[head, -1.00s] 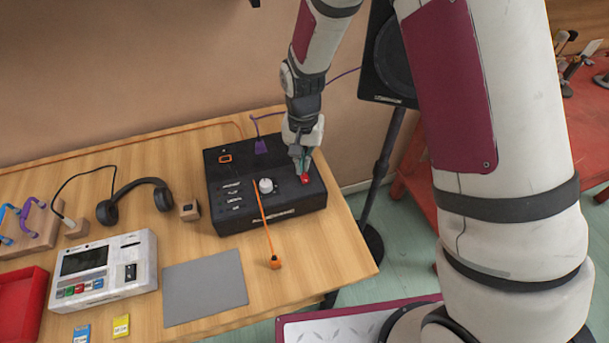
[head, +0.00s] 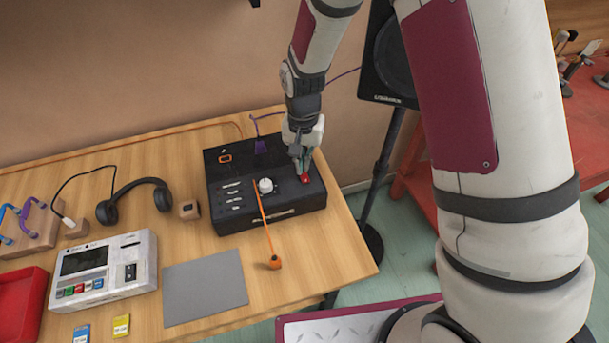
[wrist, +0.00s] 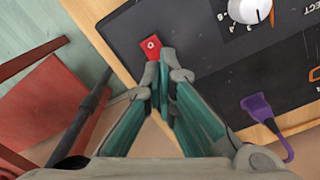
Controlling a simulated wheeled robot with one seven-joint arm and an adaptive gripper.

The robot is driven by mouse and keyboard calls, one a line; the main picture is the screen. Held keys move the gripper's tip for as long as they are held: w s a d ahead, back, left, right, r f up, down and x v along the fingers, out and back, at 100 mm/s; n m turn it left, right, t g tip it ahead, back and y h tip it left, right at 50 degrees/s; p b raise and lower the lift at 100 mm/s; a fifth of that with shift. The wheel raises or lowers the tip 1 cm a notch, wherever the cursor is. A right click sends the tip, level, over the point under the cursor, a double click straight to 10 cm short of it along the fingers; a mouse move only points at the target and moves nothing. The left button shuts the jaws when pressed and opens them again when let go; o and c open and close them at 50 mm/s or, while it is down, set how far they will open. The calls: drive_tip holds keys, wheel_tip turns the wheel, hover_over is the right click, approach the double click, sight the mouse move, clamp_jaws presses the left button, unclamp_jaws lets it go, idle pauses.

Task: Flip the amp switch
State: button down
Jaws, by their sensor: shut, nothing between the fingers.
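The amp (head: 230,207) is a black box on the wooden table, with a white knob (head: 265,186) and a red switch (head: 305,178) near its right edge. My gripper (head: 301,165) is over the amp's right side, pointing down, right by the red switch. In the wrist view the closed fingertips (wrist: 162,55) are beside the red switch (wrist: 150,46). I cannot tell whether they touch it. The fingers are shut with nothing between them.
An orange cable (head: 265,228) lies across the amp's front, and a purple plug (head: 260,146) is at its back. Headphones (head: 134,190), a white device (head: 104,270) and a grey mat (head: 205,287) lie to the left. A speaker (head: 388,50) stands at the right, behind the table edge.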

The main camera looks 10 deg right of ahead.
drive_tip(key=shift+f+b, duration=0.35)
drive_tip(key=shift+f, duration=0.75)
idle(0.7)
drive_tip(key=shift+r+p, duration=1.35)
drive_tip(key=shift+r, duration=2.2)
wheel_tip(320, 180, up, 12)
drive_tip(key=n+t, duration=0.1)
hover_over(303, 173)
drive_tip(key=s+d, duration=0.3)
drive_tip(key=d, duration=0.1)
drive_tip(key=s+d+r+n+t, duration=0.1)
drive_tip(key=s+d+r, duration=0.2)
drive_tip(key=s+r, duration=0.3)
drive_tip(key=s+d+r+n+t, duration=0.1)
drive_tip(key=s+d+r+t, duration=0.1)
drive_tip(key=s+d+r, duration=0.4)
drive_tip(key=s+r+t, duration=0.1)
drive_tip(key=s+r, duration=0.3)
drive_tip(key=s, duration=0.5)
drive_tip(key=shift+d+r+n+t, duration=0.15)
drive_tip(key=shift+d+n+t, duration=0.15)
drive_tip(key=shift+n, duration=0.1)
